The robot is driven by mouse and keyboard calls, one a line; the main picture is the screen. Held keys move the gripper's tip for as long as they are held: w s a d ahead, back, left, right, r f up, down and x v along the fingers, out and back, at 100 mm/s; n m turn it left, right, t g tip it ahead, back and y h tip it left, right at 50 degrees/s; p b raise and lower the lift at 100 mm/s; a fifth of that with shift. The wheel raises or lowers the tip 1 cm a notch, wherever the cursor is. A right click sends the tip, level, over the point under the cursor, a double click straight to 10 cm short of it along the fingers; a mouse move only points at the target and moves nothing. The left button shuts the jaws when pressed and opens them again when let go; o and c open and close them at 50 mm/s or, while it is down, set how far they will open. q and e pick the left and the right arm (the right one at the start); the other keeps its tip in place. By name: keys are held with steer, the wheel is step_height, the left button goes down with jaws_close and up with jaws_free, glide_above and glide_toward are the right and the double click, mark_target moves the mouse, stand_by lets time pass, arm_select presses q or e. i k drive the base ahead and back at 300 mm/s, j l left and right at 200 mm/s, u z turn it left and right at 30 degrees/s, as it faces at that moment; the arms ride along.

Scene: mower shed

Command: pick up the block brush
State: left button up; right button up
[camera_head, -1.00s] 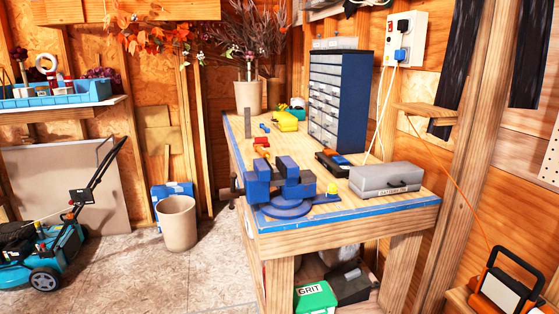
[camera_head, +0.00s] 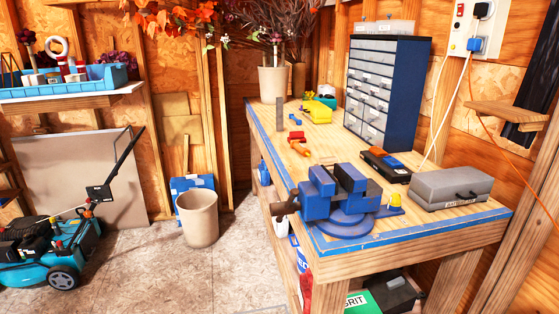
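I cannot pick out a block brush for certain. A dark, oblong item with orange and blue on top (camera_head: 386,163) lies on the workbench (camera_head: 420,238) between the blue drawer cabinet and the grey case; it is too small to identify. Neither of my grippers is in view.
A blue vise (camera_head: 335,195) sits at the bench's near corner, with a grey case (camera_head: 450,187) to its right. The drawer cabinet (camera_head: 385,95) stands behind. A bin (camera_head: 198,218) and mower (camera_head: 48,245) stand left. Floor (camera_head: 170,275) between them and the bench is open.

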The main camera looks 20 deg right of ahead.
mark_target(328, 162)
steer(key=i+j+u, duration=0.35)
steer(key=i, duration=0.2)
steer(key=i+u, duration=0.4)
steer(key=i, duration=0.15)
steer(key=i+z, duration=0.4)
steer(key=i, duration=0.2)
steer(key=i+j+z, duration=0.25)
steer(key=i+z, duration=0.15)
steer(key=i, duration=0.15)
steer(key=i+z, duration=0.3)
steer(key=z, duration=0.15)
steer(key=i+j+z, duration=0.25)
steer(key=z, duration=0.25)
steer(key=i+j+z, duration=0.3)
steer(key=z, duration=0.15)
steer(key=i+j+z, duration=0.25)
steer(key=j+z, duration=0.25)
steer(key=i+j+z, duration=0.15)
steer(key=j+z, duration=0.15)
steer(key=z, duration=0.15)
steer(key=i+j+z, duration=0.1)
steer(key=j+z, duration=0.35)
